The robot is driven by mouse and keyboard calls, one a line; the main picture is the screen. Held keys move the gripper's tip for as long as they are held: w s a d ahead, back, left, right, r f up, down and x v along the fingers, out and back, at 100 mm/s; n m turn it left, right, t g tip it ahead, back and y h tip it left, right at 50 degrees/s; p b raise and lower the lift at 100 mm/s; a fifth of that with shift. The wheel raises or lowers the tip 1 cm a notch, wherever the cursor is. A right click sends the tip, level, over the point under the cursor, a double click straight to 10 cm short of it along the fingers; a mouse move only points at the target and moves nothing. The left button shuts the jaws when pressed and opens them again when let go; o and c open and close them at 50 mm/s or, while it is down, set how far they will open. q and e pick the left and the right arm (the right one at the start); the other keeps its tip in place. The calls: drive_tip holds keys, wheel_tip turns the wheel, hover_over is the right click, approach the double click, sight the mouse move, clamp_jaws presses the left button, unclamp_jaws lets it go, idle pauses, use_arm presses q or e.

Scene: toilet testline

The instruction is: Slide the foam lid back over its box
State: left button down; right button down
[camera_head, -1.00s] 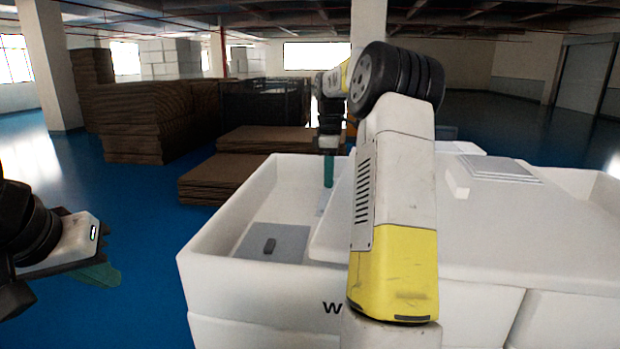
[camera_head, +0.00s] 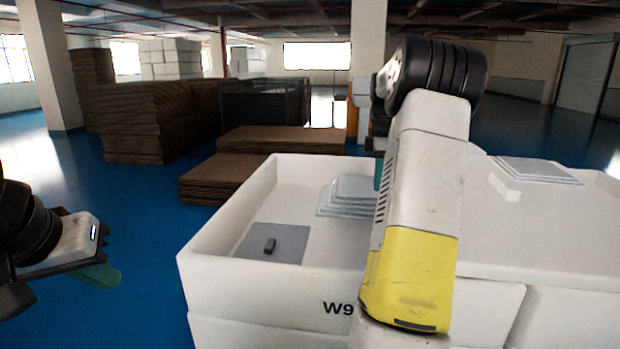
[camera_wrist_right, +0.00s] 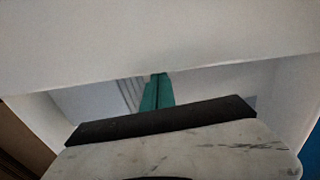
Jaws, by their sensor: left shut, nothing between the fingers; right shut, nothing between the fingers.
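The white foam box (camera_head: 250,290), marked "W9", stands in front of me with its left part uncovered. The white foam lid (camera_head: 540,235) lies to the right, and its left edge is hidden behind my right arm. My right gripper (camera_head: 378,173) is mostly hidden by that arm in the head view, beside the lid's left side. In the right wrist view its shut teal fingers (camera_wrist_right: 157,92) point at a broad white surface, apparently the lid (camera_wrist_right: 160,40); I cannot tell whether they touch. My left gripper (camera_head: 98,276) is shut and empty, left of the box.
Brown stacks (camera_head: 215,175) stand behind; blue floor is clear at left.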

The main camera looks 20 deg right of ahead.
sight(466, 189)
drive_tip(key=s+d, duration=0.4)
drive_tip(key=d, duration=0.2)
drive_tip(key=s+d, duration=0.3)
drive_tip(key=d, duration=0.4)
drive_tip(key=s+d, duration=0.4)
drive_tip(key=d, duration=0.3)
drive_tip(key=shift+s+d, duration=0.25)
drive_tip(key=shift+s, duration=0.05)
